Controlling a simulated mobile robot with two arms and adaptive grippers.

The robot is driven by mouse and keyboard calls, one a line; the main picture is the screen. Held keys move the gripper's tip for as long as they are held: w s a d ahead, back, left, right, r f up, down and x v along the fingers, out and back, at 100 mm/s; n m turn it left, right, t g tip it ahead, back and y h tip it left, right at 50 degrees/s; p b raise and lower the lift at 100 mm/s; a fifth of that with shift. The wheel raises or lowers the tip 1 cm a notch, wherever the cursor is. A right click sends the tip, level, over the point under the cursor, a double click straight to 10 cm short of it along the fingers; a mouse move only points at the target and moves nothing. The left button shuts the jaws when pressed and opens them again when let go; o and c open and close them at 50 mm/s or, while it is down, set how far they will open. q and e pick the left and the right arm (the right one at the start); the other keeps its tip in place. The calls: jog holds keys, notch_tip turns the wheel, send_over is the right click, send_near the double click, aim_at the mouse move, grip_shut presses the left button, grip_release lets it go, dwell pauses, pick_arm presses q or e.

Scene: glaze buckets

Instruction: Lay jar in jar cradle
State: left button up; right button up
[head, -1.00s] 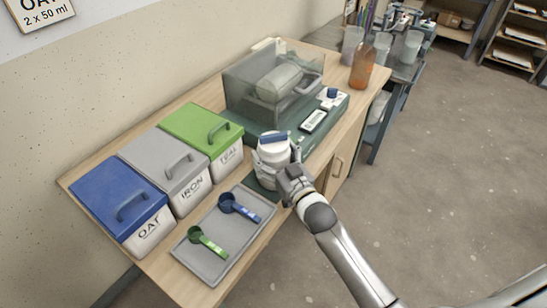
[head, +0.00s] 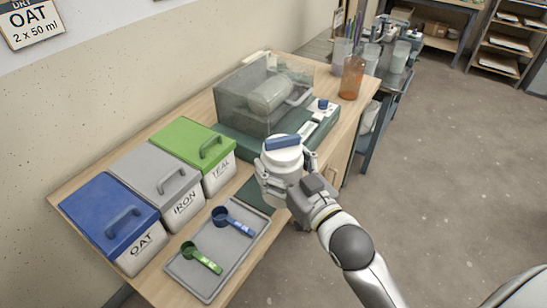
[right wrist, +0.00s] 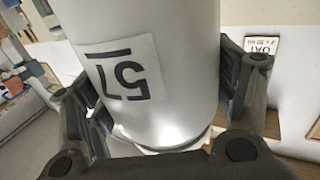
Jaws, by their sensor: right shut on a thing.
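The white jar (head: 281,158) with a blue bar on its lid is held upright by my right gripper (head: 287,181), in front of the green machine (head: 235,143). In the right wrist view the jar (right wrist: 150,70) fills the middle, with a "57" label, and the fingers (right wrist: 160,100) are on both sides of it. The machine carries a see-through grey hood (head: 240,108), which looks closed. Inside shows a pale rounded shape (head: 271,95); I cannot tell whether it is the jar cradle. My left gripper is not in view.
Lidded bins for oat (head: 110,215), iron (head: 165,175) and teal (head: 200,145) stand along the wall. A grey tray (head: 195,285) holds a blue scoop (head: 232,221) and a green scoop (head: 200,257). An orange bottle (head: 352,76) stands behind the machine. A dark green pad (head: 256,195) lies bare.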

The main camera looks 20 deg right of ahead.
aim_at(289, 168)
jog(key=s+r, duration=0.1)
jog(key=s, duration=0.2)
jog(key=shift+r, duration=0.35)
jog(key=shift+s+r, duration=0.3)
jog(key=shift+r+p, duration=2.9)
jog(key=shift+p, duration=0.55)
jog(key=shift+f, duration=0.15)
